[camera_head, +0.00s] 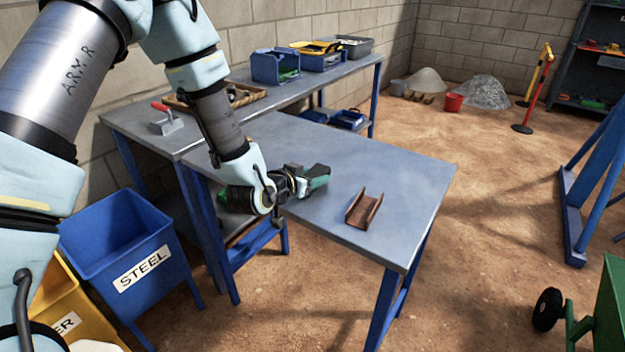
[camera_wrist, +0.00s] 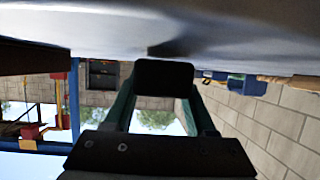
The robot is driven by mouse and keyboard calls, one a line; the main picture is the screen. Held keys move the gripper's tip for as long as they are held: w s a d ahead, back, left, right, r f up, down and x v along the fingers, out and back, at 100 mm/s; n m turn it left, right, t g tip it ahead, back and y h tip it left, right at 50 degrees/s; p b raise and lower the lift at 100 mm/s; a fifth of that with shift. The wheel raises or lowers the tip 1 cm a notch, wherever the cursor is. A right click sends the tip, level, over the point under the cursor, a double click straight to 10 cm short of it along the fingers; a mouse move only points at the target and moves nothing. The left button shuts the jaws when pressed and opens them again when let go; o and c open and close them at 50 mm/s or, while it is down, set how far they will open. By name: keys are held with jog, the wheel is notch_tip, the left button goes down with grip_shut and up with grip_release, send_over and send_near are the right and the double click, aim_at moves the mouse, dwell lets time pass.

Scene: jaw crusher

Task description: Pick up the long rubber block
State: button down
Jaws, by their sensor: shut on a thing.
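The rubber block (camera_wrist: 163,78) shows in the wrist view as a dark, nearly black end face between the two dark green fingers. My gripper (camera_head: 312,178) is low over the left part of the grey table (camera_head: 405,185), with its green fingers pointing right. The gripper is shut on the block. In the wrist view the table surface fills the top, close to the block, with a dark shadow beside it. I cannot tell whether the block touches the table. The block's length is mostly hidden, and the head view does not show it clearly.
A rusty brown channel piece (camera_head: 363,210) lies on the table right of my gripper. A back bench holds blue bins (camera_head: 275,66) and a red-handled tool (camera_head: 165,118). A blue STEEL bin (camera_head: 118,238) stands at lower left. The table's right part is clear.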

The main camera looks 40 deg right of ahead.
aim_at(312, 175)
notch_tip(312, 175, up, 9)
jog(key=shift+f+b, duration=0.1)
jog(key=shift+b, duration=0.55)
jog(key=shift+r, duration=0.25)
